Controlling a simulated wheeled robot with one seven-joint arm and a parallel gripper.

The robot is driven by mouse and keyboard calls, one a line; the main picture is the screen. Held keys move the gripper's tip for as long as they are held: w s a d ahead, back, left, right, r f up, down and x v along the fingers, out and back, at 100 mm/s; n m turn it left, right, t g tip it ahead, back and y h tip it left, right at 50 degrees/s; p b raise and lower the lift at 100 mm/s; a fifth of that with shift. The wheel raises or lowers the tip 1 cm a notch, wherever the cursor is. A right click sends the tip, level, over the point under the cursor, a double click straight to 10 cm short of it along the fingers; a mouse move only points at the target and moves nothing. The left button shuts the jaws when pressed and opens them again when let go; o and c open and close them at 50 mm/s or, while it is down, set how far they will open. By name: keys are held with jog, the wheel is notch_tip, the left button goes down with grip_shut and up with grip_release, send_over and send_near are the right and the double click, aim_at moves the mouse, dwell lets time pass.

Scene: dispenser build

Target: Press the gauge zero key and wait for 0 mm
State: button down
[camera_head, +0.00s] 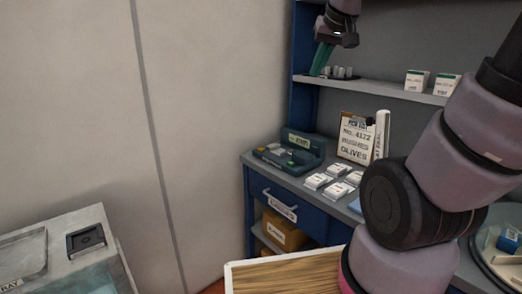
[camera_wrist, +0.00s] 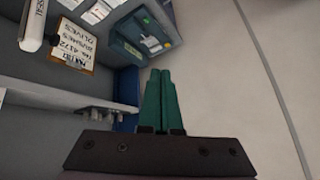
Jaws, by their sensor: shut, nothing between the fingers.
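The gauge appears to be the dark green device (camera_head: 290,153) with a small lit display (camera_head: 298,141), at the left end of the counter. It also shows in the wrist view (camera_wrist: 128,48), with small coloured patches on its face. Its reading and key labels are too small to read, so I cannot tell which is the zero key. My gripper (camera_head: 318,72) is up by the left end of the shelf, above and apart from the device. Its green fingers (camera_wrist: 159,72) are shut together and empty in the wrist view.
The shelf (camera_head: 380,87) carries small grey cylinders (camera_head: 341,72) and white-and-green boxes (camera_head: 417,80). A plain wall (camera_head: 210,110) stands left of the counter.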

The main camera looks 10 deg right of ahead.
jog(key=w+f+n, duration=0.2)
jog(key=w+n, duration=0.1)
jog(key=w, duration=0.8)
jog(key=n+t+y, duration=0.1)
jog(key=n+t, duration=0.1)
jog(key=n, duration=0.8)
send_over(262, 149)
notch_tip(262, 149, down, 25)
jog(key=shift+s+d, duration=0.1)
jog(key=shift+f, duration=4.35)
jog(key=shift+f, duration=0.1)
jog(key=shift+f, duration=0.3)
